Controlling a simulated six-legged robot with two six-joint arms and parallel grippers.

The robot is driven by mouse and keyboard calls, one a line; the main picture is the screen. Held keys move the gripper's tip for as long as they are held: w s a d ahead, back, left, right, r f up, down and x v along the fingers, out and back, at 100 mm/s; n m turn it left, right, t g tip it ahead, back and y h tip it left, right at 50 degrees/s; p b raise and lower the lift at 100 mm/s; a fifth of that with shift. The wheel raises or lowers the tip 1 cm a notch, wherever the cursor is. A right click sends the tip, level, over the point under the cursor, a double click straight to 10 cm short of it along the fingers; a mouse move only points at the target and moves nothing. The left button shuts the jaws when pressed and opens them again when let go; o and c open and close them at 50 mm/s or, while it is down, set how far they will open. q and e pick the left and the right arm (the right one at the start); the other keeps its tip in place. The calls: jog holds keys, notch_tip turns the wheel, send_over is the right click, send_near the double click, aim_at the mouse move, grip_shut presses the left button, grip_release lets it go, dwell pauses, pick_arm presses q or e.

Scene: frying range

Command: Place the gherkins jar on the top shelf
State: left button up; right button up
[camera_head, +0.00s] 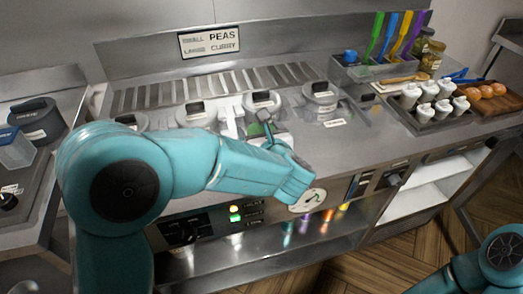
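Two jars stand at the back right of the counter, by the utensil tray. The nearer jar (432,58) has a yellowish label and dark contents; the other jar (421,41) is behind it. Both are too small to read, so I cannot tell which holds gherkins. An open cabinet under the right of the counter shows pale shelves, with an upper shelf (450,170). My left gripper (267,128) is over the range's middle, far left of the jars, and small and partly hidden by its arm, so its opening is unclear. My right gripper is outside the view.
Several lidded wells (262,102) line the range. A utensil tray (372,72), a rack of white bottles (430,122) and a wooden board (502,103) with round brown items crowd the right. A blue-walled container (15,150) is at left. Wooden floor lies front right.

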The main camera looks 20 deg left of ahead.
pick_arm(q)
grip_shut()
jog(key=shift+r, duration=0.1)
notch_tip(320, 180, up, 20)
jog(key=p, duration=0.1)
